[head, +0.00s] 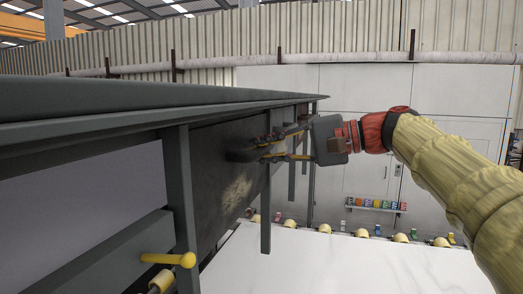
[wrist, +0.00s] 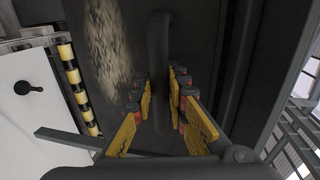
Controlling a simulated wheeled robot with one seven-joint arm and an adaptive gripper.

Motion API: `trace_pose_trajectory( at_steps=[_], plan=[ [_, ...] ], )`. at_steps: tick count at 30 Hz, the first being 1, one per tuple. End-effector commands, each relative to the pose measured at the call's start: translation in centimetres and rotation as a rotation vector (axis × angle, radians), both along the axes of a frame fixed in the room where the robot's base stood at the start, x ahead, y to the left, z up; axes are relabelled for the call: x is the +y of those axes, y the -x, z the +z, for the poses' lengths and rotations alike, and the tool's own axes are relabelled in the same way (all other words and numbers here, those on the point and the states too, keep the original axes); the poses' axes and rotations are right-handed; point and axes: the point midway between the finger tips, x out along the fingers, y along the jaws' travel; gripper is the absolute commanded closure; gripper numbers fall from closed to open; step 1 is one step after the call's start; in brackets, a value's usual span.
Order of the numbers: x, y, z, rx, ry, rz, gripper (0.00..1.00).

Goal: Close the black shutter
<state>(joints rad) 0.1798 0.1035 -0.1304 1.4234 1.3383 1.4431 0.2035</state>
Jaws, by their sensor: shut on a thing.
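The black shutter (head: 215,165) is a dark, scuffed panel below a grey frame in the head view, with a pale worn patch low on it. It also fills the upper middle of the wrist view (wrist: 200,40). A black bar handle (wrist: 158,45) stands out from the panel, and its end shows in the head view (head: 240,155). My gripper (head: 270,147) is at the handle, its yellow-padded fingers on either side of the bar and closed on it. In the wrist view my gripper (wrist: 160,95) has the bar between its fingers. The finger contact is partly hidden.
The grey frame (head: 180,190) has upright posts near the shutter. A yellow-tipped rod (head: 168,259) juts out at the lower left. A white slab (head: 340,265) lies below, with a row of yellow rollers (head: 325,229) behind it. A corrugated wall stands at the back.

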Motion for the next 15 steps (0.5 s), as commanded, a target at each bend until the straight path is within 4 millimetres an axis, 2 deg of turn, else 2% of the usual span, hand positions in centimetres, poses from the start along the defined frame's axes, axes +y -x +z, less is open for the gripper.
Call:
trace_pose_trajectory(
  at_steps=[1, 8, 15],
  plan=[
    [0.0, -0.1, -1.2, 0.004, 0.002, 0.0, 1.0],
    [0.0, -0.1, -6.0, 0.004, 0.002, 0.0, 1.0],
    [0.0, -0.1, -12.5, 0.004, 0.002, 0.001, 1.0]
  ],
)
